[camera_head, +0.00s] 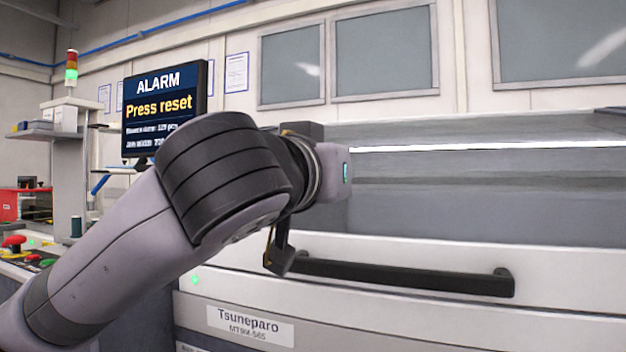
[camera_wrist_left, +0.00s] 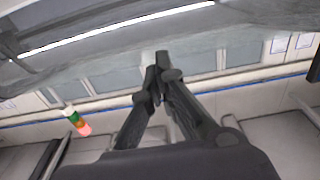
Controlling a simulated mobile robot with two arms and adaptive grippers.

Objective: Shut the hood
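The hood (camera_head: 420,250) is a pale panel with a dark glass window above it, and it spans the right of the head view. Its black bar handle (camera_head: 400,277) runs along the front, with no visible gap below the panel. My left arm reaches in from the left, and my left gripper (camera_head: 279,262) points down at the handle's left end; whether it touches is unclear. In the left wrist view, my left gripper's fingers (camera_wrist_left: 158,72) meet at the tips with nothing seen between them. The glossy hood surface (camera_wrist_left: 110,35) fills the top there. My right gripper is out of view.
An alarm screen (camera_head: 160,105) reading "Press reset" stands behind my arm. A signal tower (camera_head: 71,68) glows green at the left. A control panel with a red button (camera_head: 14,243) is at the lower left. The front right of the hood is clear.

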